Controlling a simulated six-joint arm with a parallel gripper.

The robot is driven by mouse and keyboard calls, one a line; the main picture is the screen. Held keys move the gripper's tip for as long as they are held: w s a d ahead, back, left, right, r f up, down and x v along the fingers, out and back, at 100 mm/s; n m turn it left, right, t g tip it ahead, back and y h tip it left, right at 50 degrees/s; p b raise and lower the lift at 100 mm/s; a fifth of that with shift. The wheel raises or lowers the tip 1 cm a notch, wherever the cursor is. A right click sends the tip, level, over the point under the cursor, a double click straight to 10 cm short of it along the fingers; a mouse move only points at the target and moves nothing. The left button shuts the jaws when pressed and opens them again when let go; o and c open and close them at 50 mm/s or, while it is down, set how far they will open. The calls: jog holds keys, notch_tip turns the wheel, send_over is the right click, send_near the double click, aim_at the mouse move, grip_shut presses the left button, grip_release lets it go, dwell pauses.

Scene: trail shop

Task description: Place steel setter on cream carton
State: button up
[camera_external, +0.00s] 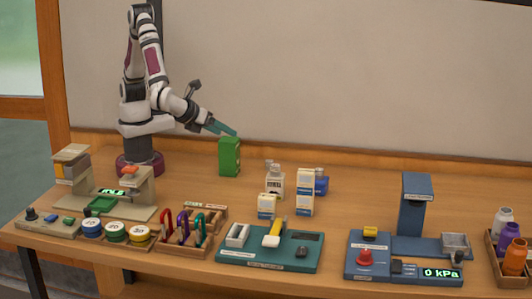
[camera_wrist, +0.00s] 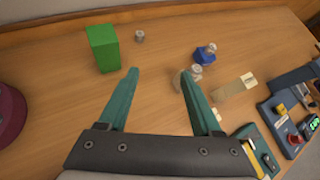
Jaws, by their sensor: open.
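A small grey metal cylinder (camera_wrist: 140,37), which looks like the steel setter, stands on the table right of a green carton in the wrist view. I cannot pick it out surely in the external view. A tall cream carton (camera_external: 305,195) with blue and orange print stands mid-table; it also shows in the wrist view (camera_wrist: 236,87). A shorter carton (camera_external: 266,207) of similar colours stands to its left; I cannot tell which is meant. My gripper (camera_external: 235,134) is open and empty, raised near the green carton; its teal fingers (camera_wrist: 158,72) are spread in the wrist view.
The green carton (camera_external: 229,157) stands close below my gripper. A labelled bottle (camera_external: 274,184) and a blue jar (camera_external: 321,184) stand near the cream cartons. A carabiner rack (camera_external: 186,240), teal station (camera_external: 255,259) and blue pressure station (camera_external: 414,246) line the front.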

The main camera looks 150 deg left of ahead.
jog(key=s+d+r+n+t+h, duration=0.1)
jog(key=s+d+n+h, duration=0.3)
jog(key=s, duration=0.6)
jog(key=s+d+r+n+h, duration=0.2)
jog(key=s+d+n+h, duration=0.2)
jog(key=s+d, duration=0.3)
jog(key=s+h, duration=0.1)
jog(key=s, duration=0.2)
jog(key=shift+t, duration=0.4)
